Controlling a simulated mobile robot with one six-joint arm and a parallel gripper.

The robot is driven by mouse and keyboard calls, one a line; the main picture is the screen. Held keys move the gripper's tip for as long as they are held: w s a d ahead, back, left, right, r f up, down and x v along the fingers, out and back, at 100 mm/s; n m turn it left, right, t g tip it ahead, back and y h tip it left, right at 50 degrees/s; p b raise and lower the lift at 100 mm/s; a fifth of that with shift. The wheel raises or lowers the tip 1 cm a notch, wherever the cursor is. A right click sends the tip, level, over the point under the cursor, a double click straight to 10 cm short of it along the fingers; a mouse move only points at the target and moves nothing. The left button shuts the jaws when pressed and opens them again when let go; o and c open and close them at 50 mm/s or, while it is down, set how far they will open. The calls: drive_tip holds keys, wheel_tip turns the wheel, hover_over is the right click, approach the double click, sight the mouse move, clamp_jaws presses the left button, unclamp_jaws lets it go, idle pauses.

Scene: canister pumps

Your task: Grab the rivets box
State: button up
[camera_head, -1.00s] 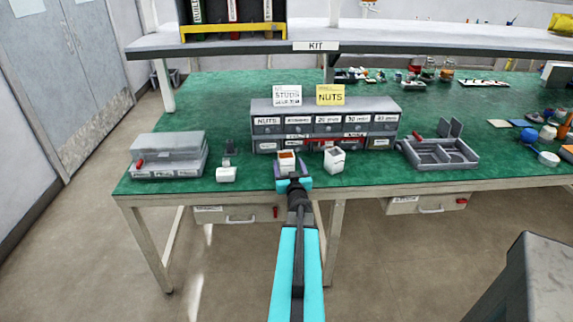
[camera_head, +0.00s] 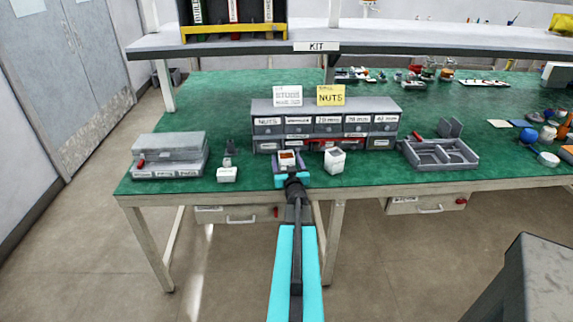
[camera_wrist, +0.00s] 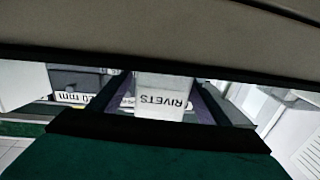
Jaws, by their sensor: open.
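The rivets box (camera_head: 287,158) is a small white box with orange-brown contents, on the green bench in front of the grey drawer unit. In the wrist view its white face (camera_wrist: 162,103) carries the word RIVETS, seen upside down. My gripper (camera_head: 289,163) is at the box, with its dark fingers (camera_wrist: 160,98) apart on either side of it. I cannot tell whether either finger touches the box. The lower part of the box is hidden by my gripper in the head view.
A white box (camera_head: 335,162) stands close on the right and another white box (camera_head: 227,174) on the left. The grey drawer unit (camera_head: 326,120) stands right behind.

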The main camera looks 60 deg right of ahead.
drive_tip(key=shift+p+x, duration=0.35)
drive_tip(key=shift+x, duration=1.15)
drive_tip(key=c, duration=1.3)
